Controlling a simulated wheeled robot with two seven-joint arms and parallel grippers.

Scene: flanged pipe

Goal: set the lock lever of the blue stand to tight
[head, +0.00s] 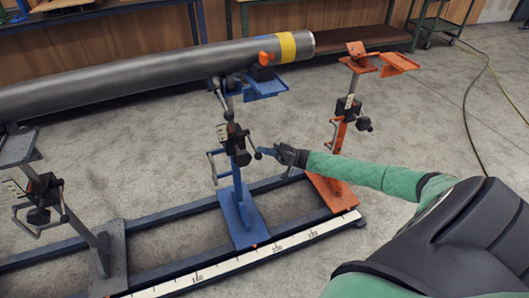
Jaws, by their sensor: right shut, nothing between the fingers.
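The blue stand (239,204) stands upright in the middle of the head view on the floor rail, under the pipe (150,70). Its dark clamp block (234,139) sits midway up the post. A small dark lever with a knob (247,157) sticks out from the block on its right side. My right gripper (262,151) is shut, with its fingertips pointing left close to that lever. I cannot tell whether they touch it. Whether the lever sits at tight cannot be read at this size. My left gripper is out of view.
An orange stand (338,150) is to the right and a grey stand (96,245) to the left on the same blue rail (180,213). A white scale strip (225,266) runs along the front. A cable (480,100) lies on open concrete floor at right.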

